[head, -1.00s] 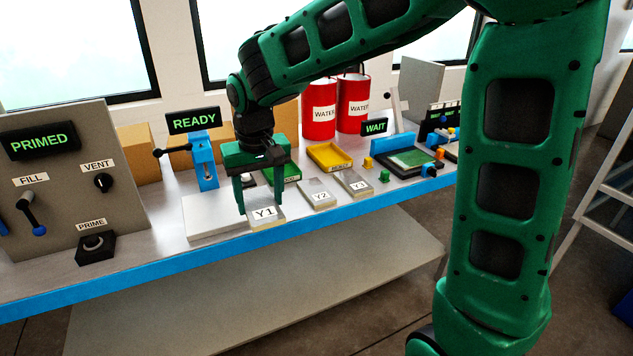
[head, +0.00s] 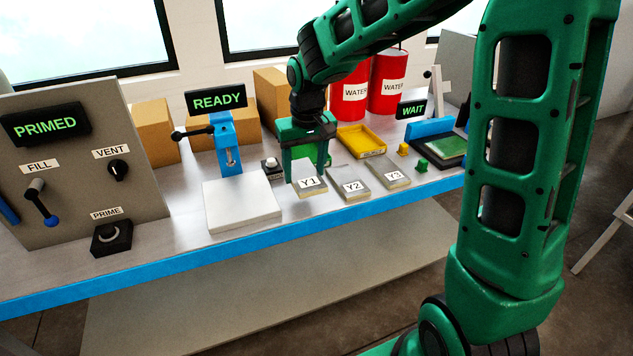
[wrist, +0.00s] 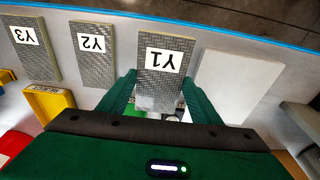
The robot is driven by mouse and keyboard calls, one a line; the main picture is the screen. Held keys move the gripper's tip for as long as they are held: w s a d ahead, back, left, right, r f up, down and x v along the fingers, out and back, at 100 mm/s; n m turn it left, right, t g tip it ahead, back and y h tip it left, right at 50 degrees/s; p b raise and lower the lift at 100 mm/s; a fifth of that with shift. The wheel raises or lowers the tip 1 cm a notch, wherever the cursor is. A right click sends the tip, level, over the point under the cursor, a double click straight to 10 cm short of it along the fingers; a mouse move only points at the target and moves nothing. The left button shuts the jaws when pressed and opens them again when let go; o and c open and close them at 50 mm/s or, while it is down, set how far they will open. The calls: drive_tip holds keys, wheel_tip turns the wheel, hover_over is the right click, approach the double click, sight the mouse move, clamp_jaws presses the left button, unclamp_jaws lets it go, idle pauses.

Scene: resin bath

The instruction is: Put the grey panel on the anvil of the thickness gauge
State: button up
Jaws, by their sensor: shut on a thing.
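The grey woven panel labelled Y1 (head: 307,186) is between the fingers of my green gripper (head: 305,170), which is shut on it. In the wrist view, panel Y1 (wrist: 162,75) spans the gap between the fingertips (wrist: 159,88) and looks nearer than its neighbours. It appears lifted a little off the bench. The blue gauge (head: 222,138) with a black side lever stands to the left, under a display reading READY (head: 217,102). Its spindle points down at a small anvil, whose top is hard to make out. My gripper is to the right of the gauge.
A white slab (head: 240,206) lies in front of the gauge. A black button box (head: 271,166) stands between gauge and gripper. Panels Y2 (head: 351,187) and Y3 (head: 391,175) lie to the right. A yellow tray (head: 361,141) is behind them.

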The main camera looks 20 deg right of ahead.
sight(315, 169)
drive_tip(key=d+f, duration=0.1)
drive_tip(key=w+d+f, duration=0.1)
drive_tip(key=d, duration=0.1)
drive_tip(key=shift+w+d+f, duration=0.1)
drive_tip(key=shift+w+d, duration=0.05)
drive_tip(key=shift+d, duration=0.05)
drive_tip(key=shift+f, duration=2)
drive_tip(key=o, duration=1.1)
drive_tip(key=shift+f, duration=0.1)
